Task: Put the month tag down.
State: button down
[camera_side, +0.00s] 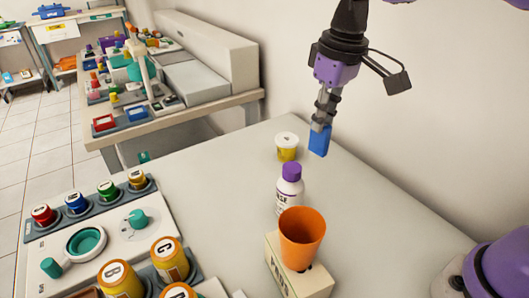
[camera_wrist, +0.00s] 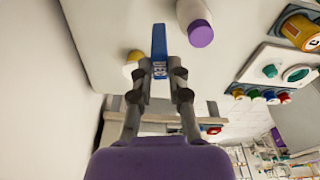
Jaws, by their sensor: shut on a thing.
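The month tag is a blue block (camera_side: 319,141) hanging from my gripper (camera_side: 325,118) in the side view, above the table's right rear part. In the wrist view the blue tag (camera_wrist: 158,45) shows white lettering on its lower part, between the fingertips of my gripper (camera_wrist: 160,75). My gripper is shut on it. The tag appears to be held clear of the table top, to the right of a small yellow cup with a white lid (camera_side: 287,147).
A white bottle with a purple cap (camera_side: 290,188) and an orange cup (camera_side: 301,238) on a beige stand (camera_side: 285,270) stand nearer the front. A tray with coloured jars (camera_side: 75,204) is at left. The table top (camera_side: 375,200) is bare on the right.

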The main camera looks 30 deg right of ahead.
jog(key=w+a+f+n, duration=0.1)
jog(key=w+a, duration=0.1)
jog(key=a, duration=0.5)
jog(key=w+a+f+n, duration=0.1)
jog(key=w+a, duration=0.1)
jog(key=a, duration=0.6)
jog(key=shift+n, duration=0.3)
jog(key=shift+w+d+f, duration=1.2)
jog(key=shift+w+f, duration=0.15)
jog(key=shift+f, duration=0.4)
jog(key=shift+w+d+f, duration=1.25)
jog(key=shift+w+f, duration=0.05)
jog(key=shift+f, duration=0.4)
jog(key=shift+w+d+f, duration=1.2)
jog(key=shift+w+f, duration=0.15)
jog(key=shift+f, duration=0.4)
jog(key=shift+f, duration=0.1)
jog(key=c, duration=0.9)
grip_release()
jog(key=shift+o, duration=0.2)
